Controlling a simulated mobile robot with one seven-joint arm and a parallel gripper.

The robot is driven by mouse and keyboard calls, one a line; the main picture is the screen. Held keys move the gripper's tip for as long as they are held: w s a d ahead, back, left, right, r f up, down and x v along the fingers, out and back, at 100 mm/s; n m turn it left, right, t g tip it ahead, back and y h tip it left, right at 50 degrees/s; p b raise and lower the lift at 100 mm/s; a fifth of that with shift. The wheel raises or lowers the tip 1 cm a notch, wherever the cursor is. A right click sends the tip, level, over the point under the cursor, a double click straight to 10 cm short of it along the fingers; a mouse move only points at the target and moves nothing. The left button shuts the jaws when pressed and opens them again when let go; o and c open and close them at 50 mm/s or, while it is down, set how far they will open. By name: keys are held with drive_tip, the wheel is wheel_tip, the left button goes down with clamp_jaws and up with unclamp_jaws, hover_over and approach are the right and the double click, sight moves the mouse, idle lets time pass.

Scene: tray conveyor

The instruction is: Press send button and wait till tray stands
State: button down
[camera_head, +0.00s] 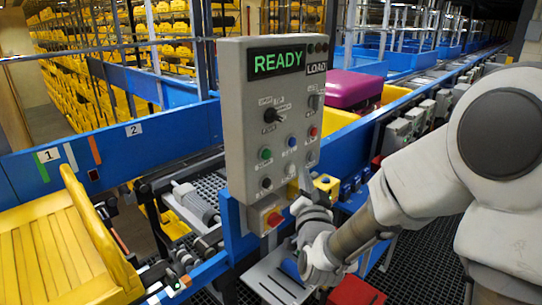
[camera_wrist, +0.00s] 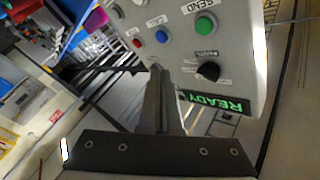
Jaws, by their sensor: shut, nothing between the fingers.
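A grey control panel (camera_head: 270,115) shows a lit green READY display (camera_head: 277,62) with a LOAD label beside it. The green button (camera_head: 265,153) is on the panel's lower left; in the wrist view the green button (camera_wrist: 205,25) has a SEND label. A blue button (camera_wrist: 162,36) and a red button (camera_wrist: 137,43) are beside it. My gripper (camera_head: 304,182) is in front of the panel's lower right part, shut and empty. In the wrist view its fingertips (camera_wrist: 156,70) are below the blue button; contact cannot be told. A yellow tray (camera_head: 58,255) is at the far left.
A purple case (camera_head: 352,89) lies on a yellow tray on the conveyor behind. Blue rails (camera_head: 120,150) and a row of grey boxes (camera_head: 400,132) border the conveyor.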

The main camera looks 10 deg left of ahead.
sight(266, 154)
idle(0.5)
drive_tip(key=w+a, duration=0.5)
drive_tip(key=a, duration=0.2)
drive_tip(key=shift+w, duration=0.2)
drive_tip(key=shift+w, duration=0.1)
idle(2.0)
drive_tip(key=shift+w+a+b, duration=0.15)
drive_tip(key=shift+a+b, duration=0.1)
drive_tip(key=shift+b, duration=0.3)
